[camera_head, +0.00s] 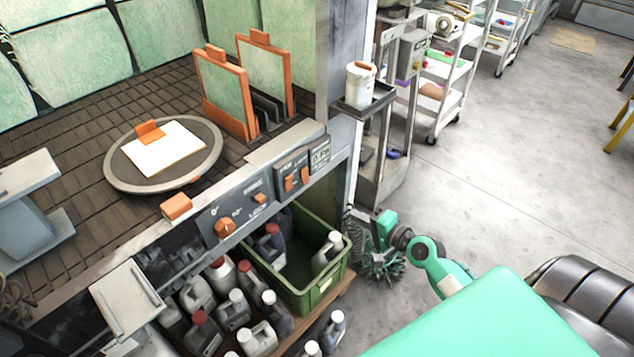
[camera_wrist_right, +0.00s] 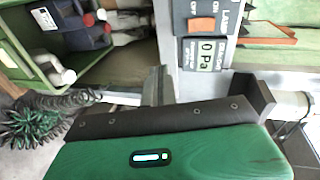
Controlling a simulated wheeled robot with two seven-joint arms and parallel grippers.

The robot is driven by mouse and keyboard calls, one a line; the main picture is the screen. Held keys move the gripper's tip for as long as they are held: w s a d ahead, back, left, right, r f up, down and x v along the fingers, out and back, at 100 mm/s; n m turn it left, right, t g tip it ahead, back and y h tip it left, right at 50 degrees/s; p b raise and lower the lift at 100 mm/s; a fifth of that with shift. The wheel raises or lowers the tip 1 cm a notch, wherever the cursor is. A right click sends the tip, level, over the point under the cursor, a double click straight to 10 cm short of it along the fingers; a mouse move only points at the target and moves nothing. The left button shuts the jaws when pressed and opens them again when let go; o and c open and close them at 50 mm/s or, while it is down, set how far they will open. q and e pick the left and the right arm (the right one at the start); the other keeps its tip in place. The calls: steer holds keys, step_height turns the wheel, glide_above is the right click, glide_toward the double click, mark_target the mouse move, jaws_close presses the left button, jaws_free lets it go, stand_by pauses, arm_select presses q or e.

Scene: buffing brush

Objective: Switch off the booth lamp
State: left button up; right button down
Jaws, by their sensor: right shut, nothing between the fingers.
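The booth lamp switch is an orange rocker (camera_head: 305,174) at the right end of the grey control panel (camera_head: 245,205) in the head view. In the right wrist view the rocker (camera_wrist_right: 201,26) is close, beside a LAMP label and above a pressure display (camera_wrist_right: 207,52) reading 0 Pa. Which side is pressed in, I cannot tell. My right gripper (camera_head: 376,219) is right of the panel's end, apart from the switch. Its grey fingers (camera_wrist_right: 157,84) are shut and empty, below and left of the rocker in the wrist view. My left gripper is not in view.
Another orange rocker (camera_head: 290,181), labelled FAN, sits left of the lamp switch; an orange knob (camera_head: 224,227) is farther left. A green bin (camera_head: 316,297) and several bottles stand below the panel. A white canister (camera_head: 360,82) stands on a small shelf. Dark green bristles (camera_head: 378,265) show below the gripper.

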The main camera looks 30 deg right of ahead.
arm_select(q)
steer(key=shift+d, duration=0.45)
arm_select(e)
steer(key=shift+t+y, duration=0.5)
steer(key=shift+y, duration=0.1)
steer(key=shift+w+a+r, duration=0.1)
steer(key=shift+a+r, duration=0.05)
steer(key=shift+r, duration=0.75)
steer(key=shift+s+a+r, duration=0.1)
steer(key=shift+a+r, duration=0.1)
steer(key=shift+r, duration=0.75)
steer(key=shift+w+a+r, duration=0.1)
steer(key=shift+a+r, duration=0.05)
steer(key=shift+r, duration=0.75)
steer(key=p, duration=0.3)
glide_toward(308, 178)
steer(key=x, duration=0.5)
steer(key=shift+w+a+r, duration=0.15)
steer(key=shift+w+a, duration=0.05)
steer(key=shift+w, duration=0.1)
steer(key=shift+w+a+f, duration=0.2)
steer(key=shift+w, duration=0.35)
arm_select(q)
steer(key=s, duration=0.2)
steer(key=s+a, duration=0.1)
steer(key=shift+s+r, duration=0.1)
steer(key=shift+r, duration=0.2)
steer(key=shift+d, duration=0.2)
